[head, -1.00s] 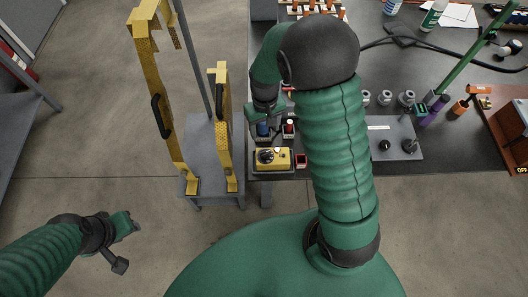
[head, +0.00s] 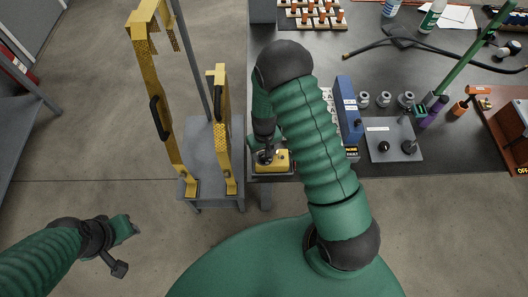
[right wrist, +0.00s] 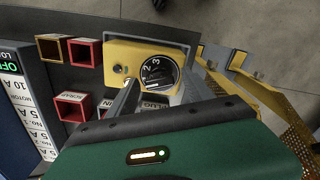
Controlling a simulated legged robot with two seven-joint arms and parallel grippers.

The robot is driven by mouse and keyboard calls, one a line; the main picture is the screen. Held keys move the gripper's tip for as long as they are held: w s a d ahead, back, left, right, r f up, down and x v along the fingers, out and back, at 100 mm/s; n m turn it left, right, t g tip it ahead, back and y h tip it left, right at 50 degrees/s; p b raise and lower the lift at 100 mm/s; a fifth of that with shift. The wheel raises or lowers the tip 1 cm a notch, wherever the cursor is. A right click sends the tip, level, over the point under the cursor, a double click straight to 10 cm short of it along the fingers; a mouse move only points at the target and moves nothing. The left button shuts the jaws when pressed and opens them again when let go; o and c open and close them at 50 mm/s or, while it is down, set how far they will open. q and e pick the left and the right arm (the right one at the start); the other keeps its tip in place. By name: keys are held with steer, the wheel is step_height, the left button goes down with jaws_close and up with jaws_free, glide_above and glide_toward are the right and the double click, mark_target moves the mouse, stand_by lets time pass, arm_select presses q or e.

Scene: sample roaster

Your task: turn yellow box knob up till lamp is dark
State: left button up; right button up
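The yellow box (head: 283,158) sits at the near left corner of the dark bench. In the right wrist view the yellow box (right wrist: 120,50) carries a round black dial (right wrist: 158,70) with white numbers. My right gripper (head: 266,156) is over the box. In the right wrist view its fingers (right wrist: 157,88) are apart, around the dial area; contact with the knob cannot be told. My left gripper (head: 130,226) hangs far left over the floor.
Red-rimmed square bins (right wrist: 72,106) stand beside the box. A blue panel (head: 348,108) stands right of my right arm. A grey plate with black knobs (head: 395,140) lies farther right. A grey stand with yellow frames (head: 208,150) is close on the left. A brown unit at right shows OFF (head: 522,170).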

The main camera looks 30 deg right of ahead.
jaws_close()
steer(key=shift+m, duration=0.3)
steer(key=m+p, duration=0.1)
steer(key=m, duration=0.2)
steer(key=shift+r+m, duration=0.1)
steer(key=shift+m, duration=0.2)
steer(key=shift+m+p, duration=0.45)
steer(key=shift+m, duration=1.85)
jaws_free()
